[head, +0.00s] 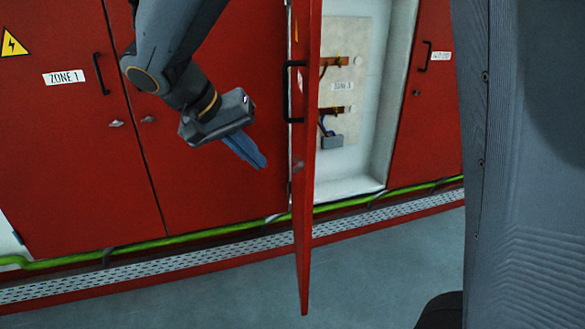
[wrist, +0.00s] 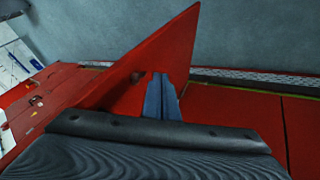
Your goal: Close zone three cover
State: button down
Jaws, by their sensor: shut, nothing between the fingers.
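The zone three cover (head: 306,190) is a red cabinet door with a black handle (head: 287,95). It stands swung out from the cabinet row, nearly edge-on in the head view. The open compartment (head: 342,172) to its right shows a pale back panel with a small label that seems to read zone 3. My gripper (head: 262,163) is shut and empty, left of the door. In the wrist view the closed blue fingers (wrist: 162,90) point at the red door panel (wrist: 150,50); I cannot tell whether they touch it.
Shut red doors stand to the left, one labelled Zone 1 (head: 65,77), and another shut door (head: 428,110) stands to the right. A green cable (head: 180,238) and a perforated strip (head: 170,261) run along the cabinet base. The grey floor (head: 390,265) in front looks clear.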

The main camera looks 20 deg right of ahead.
jog(key=p, duration=0.4)
send_near(303, 185)
jog(key=shift+s+x, duration=0.4)
jog(key=shift+x, duration=1.3)
jog(key=shift+d+f, duration=0.1)
jog(key=shift+d, duration=0.1)
